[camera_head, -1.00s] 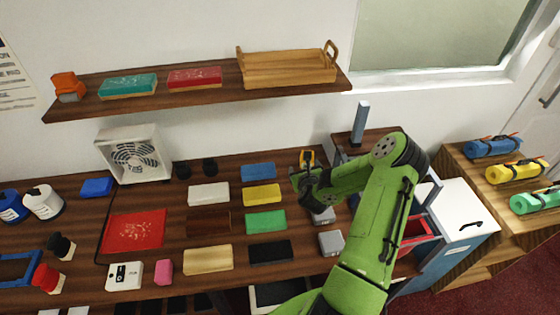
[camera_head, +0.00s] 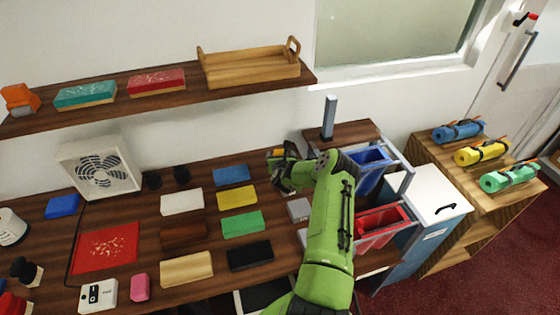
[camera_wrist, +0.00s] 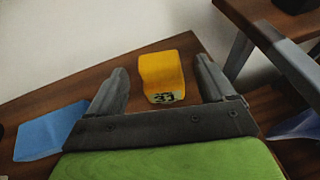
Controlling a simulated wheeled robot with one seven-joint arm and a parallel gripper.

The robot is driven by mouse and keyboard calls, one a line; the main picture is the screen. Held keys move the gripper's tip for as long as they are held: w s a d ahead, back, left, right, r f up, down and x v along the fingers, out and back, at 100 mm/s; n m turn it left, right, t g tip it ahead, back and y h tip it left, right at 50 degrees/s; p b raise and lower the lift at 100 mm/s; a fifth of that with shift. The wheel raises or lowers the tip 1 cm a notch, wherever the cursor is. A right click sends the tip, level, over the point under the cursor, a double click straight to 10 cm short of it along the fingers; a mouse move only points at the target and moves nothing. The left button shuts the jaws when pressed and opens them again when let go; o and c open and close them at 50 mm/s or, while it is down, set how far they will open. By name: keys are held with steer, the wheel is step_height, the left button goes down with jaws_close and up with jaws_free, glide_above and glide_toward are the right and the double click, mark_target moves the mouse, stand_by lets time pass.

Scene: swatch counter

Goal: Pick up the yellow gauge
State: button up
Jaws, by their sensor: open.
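The yellow gauge (camera_wrist: 161,76) is a small yellow-orange block with dark markings on its near face. In the wrist view it sits on the brown counter between the fingertips of my gripper (camera_wrist: 163,82). The fingers are open, one on each side, with a gap to the gauge on both sides. In the head view only a bit of the gauge (camera_head: 278,153) shows behind my gripper (camera_head: 280,165), and the rest is hidden.
A blue swatch block (camera_head: 231,175) lies left of the gripper, with a yellow block (camera_head: 237,197) in front of it. A grey post (camera_head: 329,118) stands to the right, near a blue bin (camera_head: 371,165) and a red bin (camera_head: 380,226). A wall shelf (camera_head: 150,100) hangs above.

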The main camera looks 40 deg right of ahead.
steer(key=shift+x, duration=1.2)
steer(key=shift+a, duration=0.1)
steer(key=shift+c, duration=0.2)
